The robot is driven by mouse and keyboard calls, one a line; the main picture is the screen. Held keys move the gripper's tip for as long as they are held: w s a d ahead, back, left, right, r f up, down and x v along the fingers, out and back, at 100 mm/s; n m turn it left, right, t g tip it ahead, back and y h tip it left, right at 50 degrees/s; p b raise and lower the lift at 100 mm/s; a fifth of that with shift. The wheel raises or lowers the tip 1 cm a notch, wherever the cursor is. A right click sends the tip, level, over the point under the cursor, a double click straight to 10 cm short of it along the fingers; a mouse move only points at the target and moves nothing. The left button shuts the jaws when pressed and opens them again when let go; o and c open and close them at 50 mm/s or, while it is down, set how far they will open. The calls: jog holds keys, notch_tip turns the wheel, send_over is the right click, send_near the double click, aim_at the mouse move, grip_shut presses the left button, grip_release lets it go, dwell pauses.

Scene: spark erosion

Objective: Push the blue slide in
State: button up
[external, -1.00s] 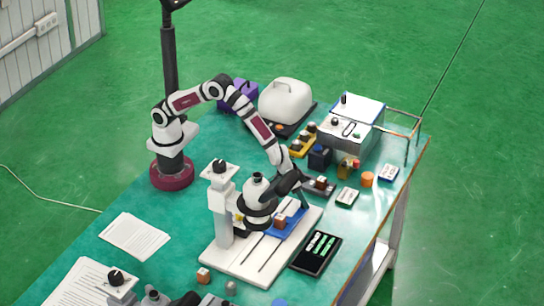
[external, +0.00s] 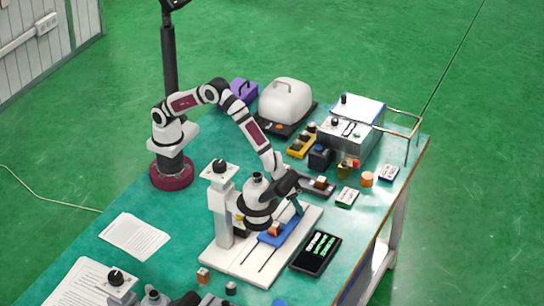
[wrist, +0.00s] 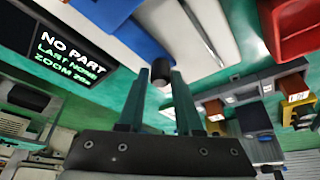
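The blue slide (external: 272,237) lies on the white base (external: 240,262) of the microscope-like stand (external: 222,205), with a small orange-brown block (external: 276,229) on top. In the wrist view the blue slide (wrist: 138,38) is at the top, and its black knob (wrist: 160,73) sits between my fingertips. My gripper (external: 298,208) is at the slide's outer, upper-right end. In the wrist view my gripper (wrist: 160,74) has a finger close against each side of the knob and looks shut on it. The exact contact is partly hidden.
A black display reading "NO PART" (wrist: 68,48) stands beside the white base; it is also in the external view (external: 316,253). A grey tray (external: 318,185) with a small block lies behind my gripper. A red bin (wrist: 290,28) shows at upper right in the wrist view.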

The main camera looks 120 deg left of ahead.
jog(key=o, duration=0.3)
jog(key=shift+o, duration=0.2)
jog(key=v, duration=1.5)
jog(key=shift+r, duration=0.4)
jog(key=shift+s+d, duration=0.1)
